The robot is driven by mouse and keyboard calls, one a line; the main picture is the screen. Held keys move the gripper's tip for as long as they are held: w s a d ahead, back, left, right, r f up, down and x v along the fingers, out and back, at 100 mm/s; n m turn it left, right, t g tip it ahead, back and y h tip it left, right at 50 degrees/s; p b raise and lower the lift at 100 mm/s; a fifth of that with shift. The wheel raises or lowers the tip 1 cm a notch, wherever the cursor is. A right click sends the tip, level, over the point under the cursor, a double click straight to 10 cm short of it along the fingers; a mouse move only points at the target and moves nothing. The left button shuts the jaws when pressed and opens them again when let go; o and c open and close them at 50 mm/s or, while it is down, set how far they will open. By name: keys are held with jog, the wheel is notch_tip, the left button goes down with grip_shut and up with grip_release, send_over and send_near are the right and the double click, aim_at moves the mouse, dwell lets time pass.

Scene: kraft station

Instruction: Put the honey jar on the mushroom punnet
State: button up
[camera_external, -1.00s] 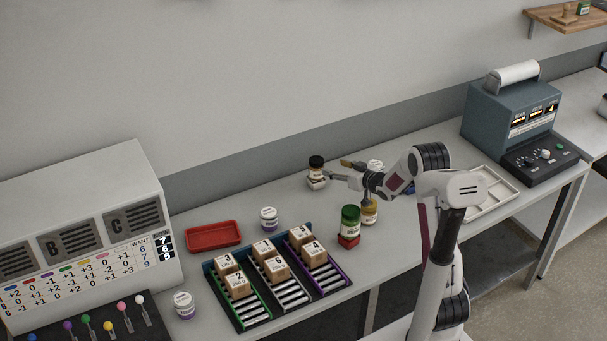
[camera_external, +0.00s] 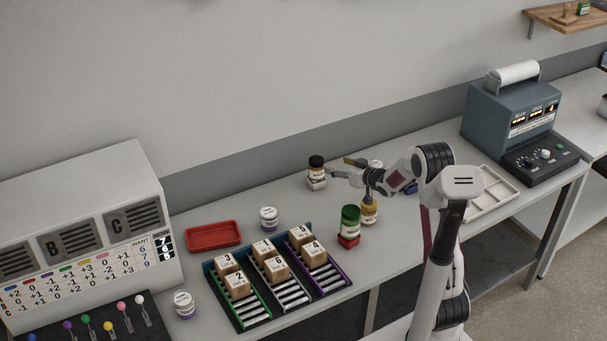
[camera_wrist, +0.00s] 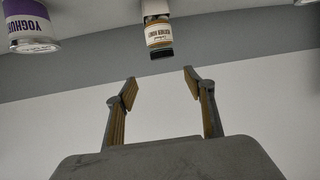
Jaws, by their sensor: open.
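The honey jar (camera_external: 317,174) has a dark lid and a pale label. It stands upright near the back of the bench, left of my gripper (camera_external: 341,166). In the wrist view, which is upside down, the honey jar (camera_wrist: 158,34) shows at the top centre, beyond my fingertips (camera_wrist: 160,78). My gripper is open and empty, and the jar is ahead of the gap between its fingers. Something white (camera_wrist: 155,6) shows at the jar's base end; I cannot tell what it is. I cannot make out a mushroom punnet clearly in either view.
A yoghurt tub (camera_wrist: 32,28) shows in the wrist view. A green-lidded jar (camera_external: 350,219) stands on a red item (camera_external: 349,242), beside a yellow jar (camera_external: 369,213). A red tray (camera_external: 213,247), white tub (camera_external: 268,225) and numbered boxes (camera_external: 264,249) are to the left. A white tray (camera_external: 503,187) is right.

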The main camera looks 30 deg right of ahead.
jog(key=s+a+r+m+g+h, duration=0.15)
jog(key=s+r, duration=0.25)
jog(key=s, duration=0.5)
jog(key=s+r+g+h, duration=0.2)
jog(key=s+r, duration=0.3)
jog(key=s, duration=0.5)
jog(key=s+a+f+g+y, duration=0.1)
jog(key=s+a+g, duration=0.1)
jog(key=s, duration=1.1)
jog(key=s+a+f+g+y, duration=0.1)
jog(key=s+a, duration=0.4)
jog(key=s, duration=0.8)
jog(key=shift+a+f+g, duration=0.2)
jog(key=shift+f+g, duration=0.35)
jog(key=shift+g, duration=0.4)
